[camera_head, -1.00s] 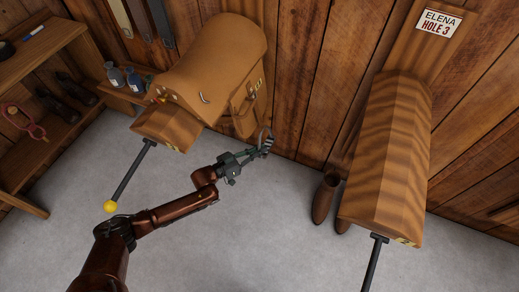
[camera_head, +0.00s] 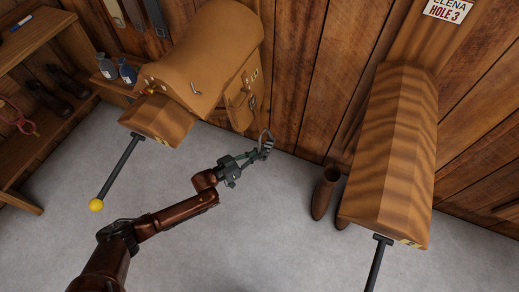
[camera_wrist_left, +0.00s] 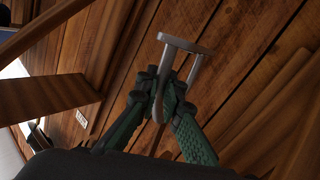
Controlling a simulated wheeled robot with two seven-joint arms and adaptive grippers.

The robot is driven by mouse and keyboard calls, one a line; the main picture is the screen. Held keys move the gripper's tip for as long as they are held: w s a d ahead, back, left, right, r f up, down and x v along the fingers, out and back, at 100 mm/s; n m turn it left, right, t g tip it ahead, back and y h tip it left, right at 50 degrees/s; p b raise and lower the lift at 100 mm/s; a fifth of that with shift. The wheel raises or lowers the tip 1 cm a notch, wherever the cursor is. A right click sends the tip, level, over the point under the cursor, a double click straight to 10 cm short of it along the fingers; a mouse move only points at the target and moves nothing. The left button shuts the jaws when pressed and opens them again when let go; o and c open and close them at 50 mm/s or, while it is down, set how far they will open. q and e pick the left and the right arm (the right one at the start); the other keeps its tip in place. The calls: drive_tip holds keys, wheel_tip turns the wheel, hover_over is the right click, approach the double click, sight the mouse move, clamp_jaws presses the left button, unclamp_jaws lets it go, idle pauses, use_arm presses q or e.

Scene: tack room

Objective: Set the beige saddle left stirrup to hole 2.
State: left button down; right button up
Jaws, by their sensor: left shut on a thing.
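The beige saddle (camera_head: 205,55) sits on a wooden rack (camera_head: 157,120) at the upper left of the head view. Its near flap carries a buckle and a small yellow tag. My left gripper (camera_head: 262,151) is to the right of and below the saddle, near the wall. It is shut on a grey metal stirrup (camera_head: 268,138), which also shows in the left wrist view (camera_wrist_left: 187,44) between the green fingers (camera_wrist_left: 165,100). The strap holes cannot be made out. My right gripper is not in view.
An empty wooden rack (camera_head: 395,150) stands at the right under a sign (camera_head: 449,10) reading "ELENA HOLE 3". Brown boots (camera_head: 325,193) stand beside it. The grey floor between is clear.

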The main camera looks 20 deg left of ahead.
use_arm(q)
drive_tip(key=c, duration=2.1)
unclamp_jaws()
drive_tip(key=v, duration=1.2)
